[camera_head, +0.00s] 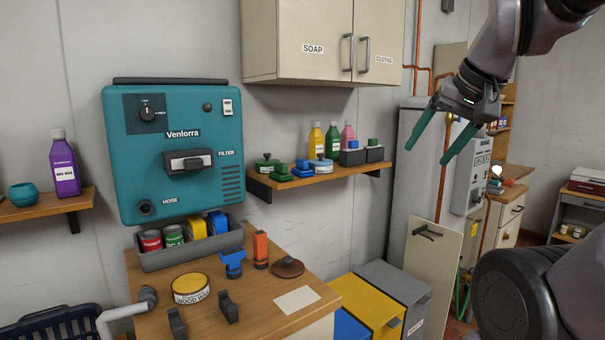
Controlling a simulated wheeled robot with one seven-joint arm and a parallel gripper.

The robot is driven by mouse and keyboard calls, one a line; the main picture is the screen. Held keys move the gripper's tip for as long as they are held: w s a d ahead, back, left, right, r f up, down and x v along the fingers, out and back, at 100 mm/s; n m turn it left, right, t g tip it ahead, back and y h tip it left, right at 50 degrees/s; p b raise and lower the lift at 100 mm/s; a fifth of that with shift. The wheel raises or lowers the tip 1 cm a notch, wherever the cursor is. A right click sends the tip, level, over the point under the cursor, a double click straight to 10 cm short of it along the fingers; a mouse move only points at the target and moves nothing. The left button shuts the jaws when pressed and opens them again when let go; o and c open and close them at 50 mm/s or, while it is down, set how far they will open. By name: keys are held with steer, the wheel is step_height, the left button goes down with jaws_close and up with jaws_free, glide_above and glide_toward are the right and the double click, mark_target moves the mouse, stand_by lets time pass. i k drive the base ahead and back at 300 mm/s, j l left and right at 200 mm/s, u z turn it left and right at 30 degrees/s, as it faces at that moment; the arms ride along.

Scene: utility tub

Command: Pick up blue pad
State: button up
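My gripper (428,155) hangs in the upper right with its two green fingers spread wide. It is open and nothing shows between the fingers. A blue piece with a forked top (232,264) stands on the counter. I cannot tell for sure which of these is the blue pad. My gripper is apart from all of them.
The wall shelf (325,177) also holds several bottles and dark containers, below a wall cabinet (310,42). The wooden counter (265,292) carries a round tin (191,289), an orange piece (260,250) and a brown lid (287,267). Yellow (372,306) and grey bins stand right of it.

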mark_target(301, 170)
steer(key=k+j+u, duration=0.1)
steer(key=u, duration=1.05)
steer(key=l, duration=0.6)
steer(key=i+l, duration=0.15)
steer(key=l, duration=1.05)
steer(key=i+l, duration=0.15)
steer(key=l, duration=0.45)
